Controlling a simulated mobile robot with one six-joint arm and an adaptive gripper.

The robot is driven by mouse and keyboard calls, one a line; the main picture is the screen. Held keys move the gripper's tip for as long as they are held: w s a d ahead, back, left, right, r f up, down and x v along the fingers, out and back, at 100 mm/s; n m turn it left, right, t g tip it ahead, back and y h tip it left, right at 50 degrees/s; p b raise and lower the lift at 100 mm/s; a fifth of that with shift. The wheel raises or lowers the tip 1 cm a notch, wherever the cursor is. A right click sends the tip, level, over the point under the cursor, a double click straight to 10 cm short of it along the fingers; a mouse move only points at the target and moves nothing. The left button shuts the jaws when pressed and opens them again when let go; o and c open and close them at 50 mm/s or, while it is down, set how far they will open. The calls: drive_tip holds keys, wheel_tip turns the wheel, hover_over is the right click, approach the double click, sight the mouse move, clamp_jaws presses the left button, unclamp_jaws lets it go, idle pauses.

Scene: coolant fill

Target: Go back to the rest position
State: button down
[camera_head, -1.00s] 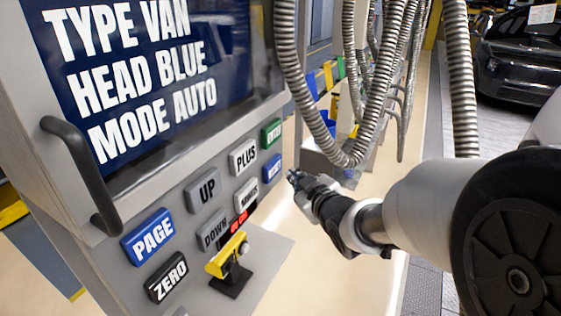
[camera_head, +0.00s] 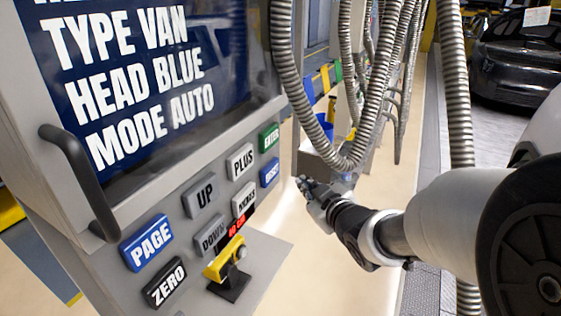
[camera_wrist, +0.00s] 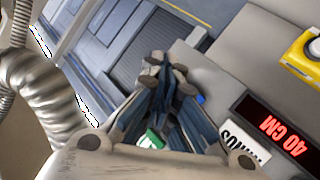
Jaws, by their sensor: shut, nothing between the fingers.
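My gripper (camera_head: 304,186) is in the middle of the head view, to the right of the control panel's keys and apart from them. In the wrist view its fingers (camera_wrist: 165,75) are together, with nothing between them. The panel's screen (camera_head: 140,75) reads TYPE VAN, HEAD BLUE, MODE AUTO. Below it are the keys PAGE (camera_head: 151,242), ZERO (camera_head: 164,282), UP (camera_head: 204,196), PLUS (camera_head: 240,161) and a green ENTER key (camera_head: 269,137). A small red display shows 40 CM (camera_wrist: 283,133) in the wrist view.
Grey corrugated hoses (camera_head: 290,80) hang behind my gripper and pass close to my arm. A black handle (camera_head: 80,180) juts from the panel's left side. A dark car (camera_head: 510,65) stands at the back right.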

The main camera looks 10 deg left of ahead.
drive_tip(key=s+d+f+m+g+h+b, duration=0.1)
drive_tip(key=s+d+f+m+h+b, duration=0.15)
drive_tip(key=s+d, duration=0.3)
drive_tip(key=s+d+f+m+g+h+b, duration=0.1)
drive_tip(key=s+d+m+h+b, duration=0.25)
drive_tip(key=d, duration=0.35)
drive_tip(key=s+d+f+m+g+b, duration=0.1)
drive_tip(key=s+f+m+g+b, duration=0.1)
drive_tip(key=s, duration=1)
drive_tip(key=s+d+f+m+g+b, duration=0.1)
drive_tip(key=s+f+m+g+b, duration=0.1)
drive_tip(key=s+f, duration=0.4)
drive_tip(key=s+g+b, duration=0.1)
drive_tip(key=s+g, duration=0.1)
drive_tip(key=s, duration=0.3)
drive_tip(key=shift+s+d+f+m+h, duration=0.15)
drive_tip(key=shift+s+f+m+h, duration=0.15)
drive_tip(key=shift+s+f+m, duration=0.1)
